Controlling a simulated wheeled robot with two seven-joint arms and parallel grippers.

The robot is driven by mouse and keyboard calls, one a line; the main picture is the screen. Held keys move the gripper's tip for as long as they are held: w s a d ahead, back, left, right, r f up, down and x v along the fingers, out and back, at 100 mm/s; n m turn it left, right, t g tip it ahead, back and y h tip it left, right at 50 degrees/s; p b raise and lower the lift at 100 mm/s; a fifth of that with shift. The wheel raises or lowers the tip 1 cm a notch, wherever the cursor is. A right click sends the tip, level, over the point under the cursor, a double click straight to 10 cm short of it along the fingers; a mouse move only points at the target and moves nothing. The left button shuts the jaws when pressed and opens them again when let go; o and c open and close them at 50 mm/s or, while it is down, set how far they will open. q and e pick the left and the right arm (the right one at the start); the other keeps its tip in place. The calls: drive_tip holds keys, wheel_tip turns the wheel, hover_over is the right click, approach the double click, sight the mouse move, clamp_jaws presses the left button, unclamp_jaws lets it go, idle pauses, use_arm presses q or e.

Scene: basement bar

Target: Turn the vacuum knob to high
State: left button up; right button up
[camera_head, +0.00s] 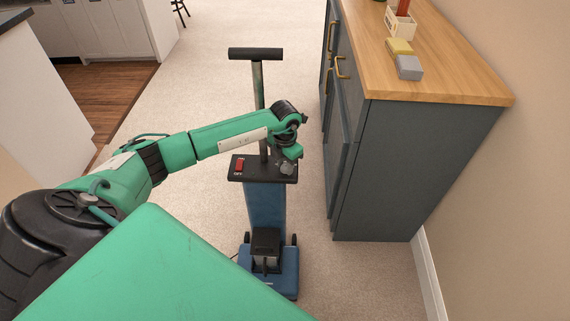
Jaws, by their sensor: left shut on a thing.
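The vacuum (264,205) stands upright on the carpet in front of me, with a blue body, a dark top panel and a tall pole with a black T-handle (255,54). A red switch (240,164) sits at the left of the panel. The vacuum knob (287,169) is at the right of the panel, small and greyish; its setting is too small to read. My left gripper (288,160) reaches from the left, points down and is shut on the knob, with its fingers partly hidden by the wrist. My right gripper is not in view.
A dark blue-grey cabinet (375,165) with a wooden top stands close on the right, holding a yellow sponge (398,47), a grey block (409,67) and a small caddy (400,24). A white counter (40,100) is at the left. Carpet behind the vacuum is clear.

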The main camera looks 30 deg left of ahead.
sight(285, 166)
use_arm(q)
drive_tip(key=o, duration=1)
drive_tip(key=shift+r, duration=0.15)
wheel_tip(285, 166, up, 12)
drive_tip(key=shift+f, duration=0.1)
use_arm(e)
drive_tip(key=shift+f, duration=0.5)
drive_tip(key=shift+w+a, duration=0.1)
